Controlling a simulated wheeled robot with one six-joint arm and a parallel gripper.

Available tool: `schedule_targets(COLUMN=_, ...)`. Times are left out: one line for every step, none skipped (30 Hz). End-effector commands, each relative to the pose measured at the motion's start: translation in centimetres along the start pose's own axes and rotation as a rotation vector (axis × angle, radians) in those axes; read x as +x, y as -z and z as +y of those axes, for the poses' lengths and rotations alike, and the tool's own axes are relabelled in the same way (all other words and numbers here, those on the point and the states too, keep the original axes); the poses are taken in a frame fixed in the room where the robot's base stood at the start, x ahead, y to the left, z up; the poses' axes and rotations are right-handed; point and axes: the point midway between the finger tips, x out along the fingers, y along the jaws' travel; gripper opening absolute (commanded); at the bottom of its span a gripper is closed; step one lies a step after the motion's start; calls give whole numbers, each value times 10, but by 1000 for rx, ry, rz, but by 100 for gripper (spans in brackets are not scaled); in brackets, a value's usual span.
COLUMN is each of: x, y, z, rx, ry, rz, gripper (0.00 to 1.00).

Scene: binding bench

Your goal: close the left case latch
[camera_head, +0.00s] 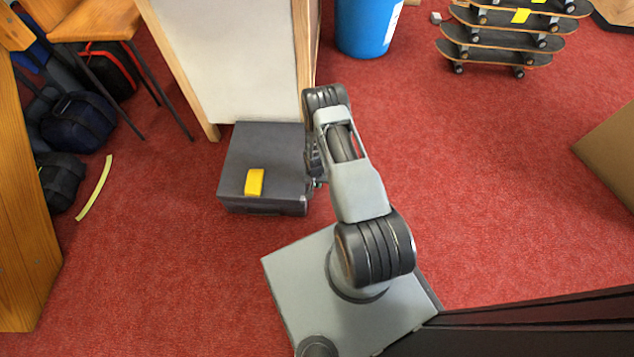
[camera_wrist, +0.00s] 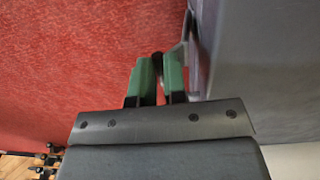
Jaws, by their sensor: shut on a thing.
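The dark grey case (camera_head: 262,155) lies on the red carpet with a yellow piece (camera_head: 254,182) on its top near the front edge. My gripper is at the case's right side in the head view, mostly hidden behind my arm. In the wrist view, the green fingers of my gripper (camera_wrist: 158,66) are close together on a small dark knob (camera_wrist: 157,57). A grey latch (camera_wrist: 187,38) stands out from the case wall (camera_wrist: 255,45) just right of the fingertips. The knob seems to belong to this latch, but the join is not clear.
A white board in a wooden frame (camera_head: 230,50) stands directly behind the case. A blue bin (camera_head: 365,25) and a rack of skateboards (camera_head: 500,45) are at the back. A wooden chair (camera_head: 95,22) and bags (camera_head: 78,122) are at left.

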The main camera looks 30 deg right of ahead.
Motion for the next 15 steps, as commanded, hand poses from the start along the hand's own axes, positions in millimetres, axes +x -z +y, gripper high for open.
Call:
schedule_targets(x=0, y=0, z=0, rx=0, ry=0, rz=0, gripper=0)
schedule_targets(x=0, y=0, z=0, rx=0, ry=0, rz=0, gripper=0)
schedule_targets(x=0, y=0, z=0, rx=0, ry=0, rz=0, gripper=0)
schedule_targets(x=0, y=0, z=0, rx=0, ry=0, rz=0, gripper=0)
schedule_targets(x=0, y=0, z=0, rx=0, ry=0, rz=0, gripper=0)
schedule_targets(x=0, y=0, z=-1, rx=0, ry=0, rz=0, gripper=0)
schedule_targets(x=0, y=0, z=-3, rx=-1, ry=0, rz=1, gripper=0)
schedule_targets(x=0, y=0, z=-5, rx=-2, ry=0, rz=1, gripper=0)
schedule_targets(x=-1, y=1, z=-10, rx=-2, ry=1, rz=2, gripper=0)
schedule_targets(x=-1, y=1, z=-14, rx=-4, ry=1, rz=2, gripper=0)
schedule_targets(x=-2, y=1, z=-18, rx=-5, ry=1, rz=2, gripper=0)
schedule_targets(x=-3, y=1, z=-21, rx=-4, ry=1, rz=2, gripper=0)
schedule_targets(x=-4, y=1, z=-23, rx=-3, ry=1, rz=2, gripper=0)
schedule_targets(x=-5, y=1, z=-23, rx=-2, ry=1, rz=2, gripper=0)
schedule_targets(x=-6, y=0, z=-23, rx=-2, ry=1, rz=2, gripper=0)
